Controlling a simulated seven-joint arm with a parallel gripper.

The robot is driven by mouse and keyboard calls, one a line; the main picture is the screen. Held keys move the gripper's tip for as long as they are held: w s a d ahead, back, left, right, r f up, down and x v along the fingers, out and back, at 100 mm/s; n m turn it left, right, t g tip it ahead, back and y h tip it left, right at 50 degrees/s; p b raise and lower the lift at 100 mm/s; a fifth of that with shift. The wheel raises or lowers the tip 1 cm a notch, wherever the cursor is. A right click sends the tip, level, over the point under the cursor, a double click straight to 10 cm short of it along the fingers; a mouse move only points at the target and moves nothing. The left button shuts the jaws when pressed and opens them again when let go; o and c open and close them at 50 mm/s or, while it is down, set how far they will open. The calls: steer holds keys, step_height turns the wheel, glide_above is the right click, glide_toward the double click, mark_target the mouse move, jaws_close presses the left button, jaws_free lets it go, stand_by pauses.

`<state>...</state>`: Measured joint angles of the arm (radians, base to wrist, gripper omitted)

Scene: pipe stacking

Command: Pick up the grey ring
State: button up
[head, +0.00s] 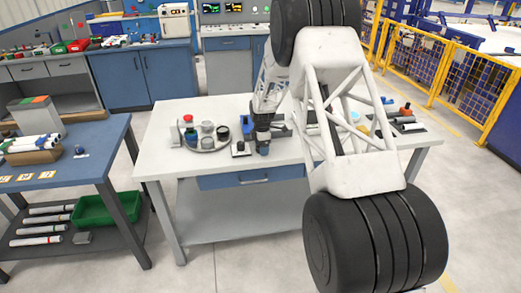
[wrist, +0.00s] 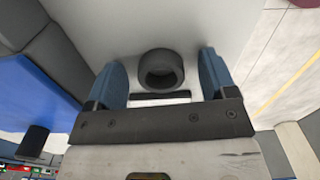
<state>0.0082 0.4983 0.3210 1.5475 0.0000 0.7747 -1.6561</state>
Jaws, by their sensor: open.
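In the wrist view a dark grey ring (wrist: 160,70) stands on the pale table top, with its opening facing the camera. It lies between and just beyond the two blue fingertips of my gripper (wrist: 171,78). The fingers are spread wide, with a gap on both sides of the ring. In the head view my gripper (head: 263,148) points down over the front part of the white table (head: 165,160). The ring cannot be made out clearly there; the gripper seems to hide it.
A round tray (head: 206,147) with several cups or rings, one blue, stands left of my gripper. A small white and dark item (head: 240,149) is close beside it. Pipe parts (head: 405,122) lie at the table's right. My arm covers the table's middle right.

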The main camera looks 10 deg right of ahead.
steer(key=shift+c, duration=0.2)
steer(key=c, duration=0.9)
steer(key=shift+r, duration=0.1)
steer(key=shift+c, duration=0.2)
steer(key=shift+r, duration=0.75)
step_height(320, 180, up, 2)
steer(key=shift+r, duration=0.1)
steer(key=s+r, duration=0.1)
steer(key=s, duration=1.5)
steer(key=shift+a, duration=0.1)
